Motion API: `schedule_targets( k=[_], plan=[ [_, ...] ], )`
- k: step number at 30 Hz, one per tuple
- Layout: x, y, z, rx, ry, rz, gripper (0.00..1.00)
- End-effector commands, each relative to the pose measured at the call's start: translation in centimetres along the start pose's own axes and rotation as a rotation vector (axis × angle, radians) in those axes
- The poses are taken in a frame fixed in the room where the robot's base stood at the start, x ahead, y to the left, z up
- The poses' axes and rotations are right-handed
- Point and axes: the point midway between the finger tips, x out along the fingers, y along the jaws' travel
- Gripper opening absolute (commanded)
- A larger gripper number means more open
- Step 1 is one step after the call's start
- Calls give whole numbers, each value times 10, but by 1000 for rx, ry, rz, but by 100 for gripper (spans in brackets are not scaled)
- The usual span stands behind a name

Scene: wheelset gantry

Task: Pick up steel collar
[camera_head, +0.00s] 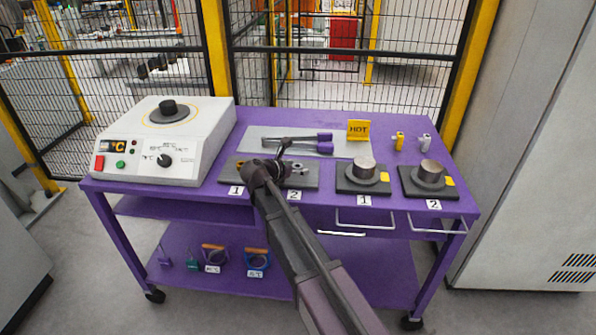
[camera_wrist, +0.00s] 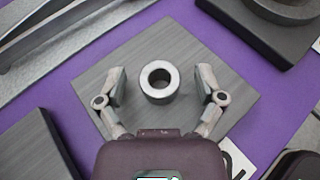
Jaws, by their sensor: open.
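The steel collar (camera_wrist: 160,82) is a short, bright ring with a round hole, resting on a square grey plate (camera_wrist: 150,40) in the wrist view. My gripper (camera_wrist: 163,78) is open, with one finger on each side of the collar and a visible gap on both sides. The collar is not held. In the head view, my gripper (camera_head: 281,163) is over the grey plates near the middle of the purple table, and my arm hides part of them.
A white heater (camera_head: 165,140) stands on the left of the purple table (camera_head: 300,116). Tongs (camera_head: 300,142) lie behind my gripper, near a yellow HOT sign (camera_head: 358,130). To the right, two dark bases hold steel cylinders (camera_head: 363,170) (camera_head: 431,173). A mesh fence stands behind.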

Motion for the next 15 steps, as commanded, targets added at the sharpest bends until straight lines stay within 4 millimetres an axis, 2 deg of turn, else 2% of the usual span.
schedule_targets(
  k=[13, 14, 15],
  plan=[
    [0, 0, 0, 0, 0, 0, 87],
    [0, 0, 0, 0, 0, 0, 84],
    [0, 0, 0, 0, 0, 0, 73]
  ],
)
